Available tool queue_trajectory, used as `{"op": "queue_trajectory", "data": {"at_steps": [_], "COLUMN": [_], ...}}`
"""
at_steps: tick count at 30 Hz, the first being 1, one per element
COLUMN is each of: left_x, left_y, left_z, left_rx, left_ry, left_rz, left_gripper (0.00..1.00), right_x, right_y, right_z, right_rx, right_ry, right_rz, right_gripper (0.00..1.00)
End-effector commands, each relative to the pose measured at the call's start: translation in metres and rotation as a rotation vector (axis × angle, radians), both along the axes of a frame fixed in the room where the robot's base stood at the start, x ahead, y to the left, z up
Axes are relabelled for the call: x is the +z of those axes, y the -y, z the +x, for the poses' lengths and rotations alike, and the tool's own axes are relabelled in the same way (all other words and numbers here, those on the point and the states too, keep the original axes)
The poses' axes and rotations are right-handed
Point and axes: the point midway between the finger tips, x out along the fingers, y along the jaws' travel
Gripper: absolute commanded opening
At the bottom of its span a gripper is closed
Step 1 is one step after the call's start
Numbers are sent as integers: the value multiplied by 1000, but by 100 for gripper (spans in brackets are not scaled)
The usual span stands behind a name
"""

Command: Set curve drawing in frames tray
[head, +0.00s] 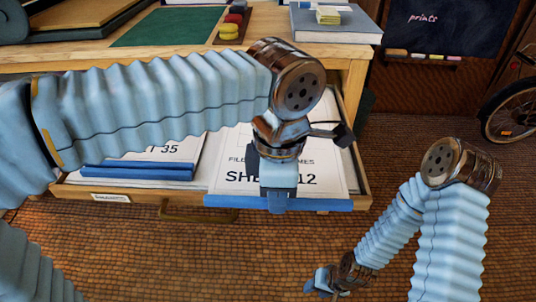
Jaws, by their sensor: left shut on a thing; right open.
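A white sheet (328,181) with a blue strip (325,204) along its front edge lies over the right part of an open wooden drawer (362,190). Its print is partly hidden by my arm; "FIL…", "…MES", "SH…" and "12" show. No curve is visible on it, so I cannot tell whether it is the curve drawing. My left gripper (277,203) points down and is shut on the blue strip at mid-front. The strip sits at the drawer's front edge; whether the sheet rests fully inside is unclear. My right gripper (320,285) is open and empty, low over the floor.
Another sheet ending in "35" (172,152) with blue strips (138,171) lies in the drawer's left part. The desk above holds a green mat (168,27), a blue book (337,24) and stamps. A chalkboard (440,22) and bicycle wheel (513,110) stand right.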

Motion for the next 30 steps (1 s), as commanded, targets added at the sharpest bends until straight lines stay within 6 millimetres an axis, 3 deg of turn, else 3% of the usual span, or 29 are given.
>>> {"op": "queue_trajectory", "data": {"at_steps": [6, 10, 17, 23, 30], "left_x": [0, 0, 0, -35, -35], "left_y": [0, 0, 0, -1, 0], "left_z": [64, 86, 105, 104, 104], "left_rx": [4, 1, 2, 0, 0], "left_ry": [-1, 0, 0, -1, 1], "left_rz": [1, 1, 1, 2, 0], "left_gripper": [0, 0, 0, 0, 0], "right_x": [5, 6, 8, -4, -3], "right_y": [0, 1, 1, 0, 0], "right_z": [0, 0, 0, 0, 0], "right_rx": [0, -1, -1, 0, 0], "right_ry": [1, 2, 1, 0, 0], "right_rz": [-1, -1, -2, 0, 1], "right_gripper": [43, 43, 43, 43, 43]}}
